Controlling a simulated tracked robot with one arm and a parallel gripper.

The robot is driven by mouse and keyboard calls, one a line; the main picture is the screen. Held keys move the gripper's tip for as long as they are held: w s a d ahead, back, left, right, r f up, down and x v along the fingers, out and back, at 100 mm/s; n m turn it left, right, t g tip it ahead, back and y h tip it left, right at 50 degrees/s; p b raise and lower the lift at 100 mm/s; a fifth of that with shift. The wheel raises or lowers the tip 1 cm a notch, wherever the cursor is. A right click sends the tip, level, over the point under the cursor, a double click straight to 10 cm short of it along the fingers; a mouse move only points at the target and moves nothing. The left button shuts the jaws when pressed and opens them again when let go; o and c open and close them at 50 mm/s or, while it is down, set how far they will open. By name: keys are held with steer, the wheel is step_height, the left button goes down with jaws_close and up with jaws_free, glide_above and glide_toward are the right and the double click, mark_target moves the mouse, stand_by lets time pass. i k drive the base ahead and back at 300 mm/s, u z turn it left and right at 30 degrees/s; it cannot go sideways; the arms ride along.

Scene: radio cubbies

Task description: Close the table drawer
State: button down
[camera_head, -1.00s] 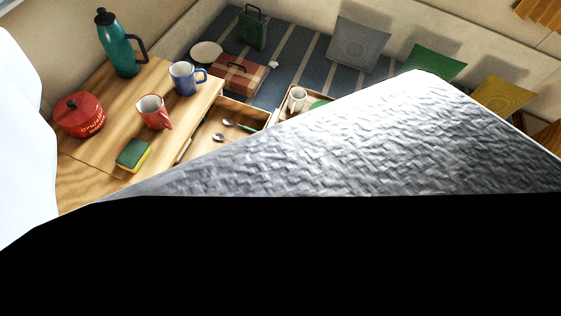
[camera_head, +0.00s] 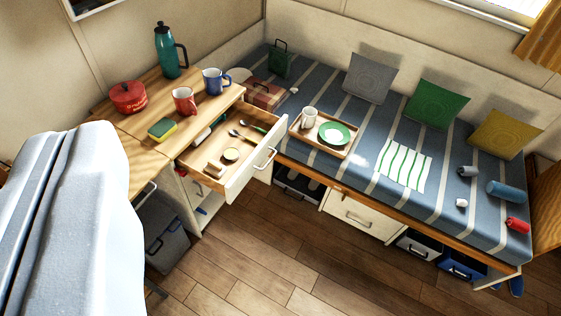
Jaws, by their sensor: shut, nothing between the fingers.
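The table drawer (camera_head: 249,177) is pulled open from the wooden table (camera_head: 113,112). Its pale front has a bar handle (camera_head: 264,159) and faces right, towards the bench. Inside it lie spoons (camera_head: 239,132), a small round item (camera_head: 231,154), a small block-like item and a few other small things. My gripper is not in this view, so its place relative to the drawer does not show.
A tray (camera_head: 324,147) lies on the bench near the drawer. Blue-grey upholstery (camera_head: 75,215) blocks the left. The wooden floor (camera_head: 270,250) is clear.

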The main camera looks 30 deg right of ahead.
mark_target(192, 160)
steer(key=z, duration=0.55)
steer(key=i, duration=1)
steer(key=u, duration=0.05)
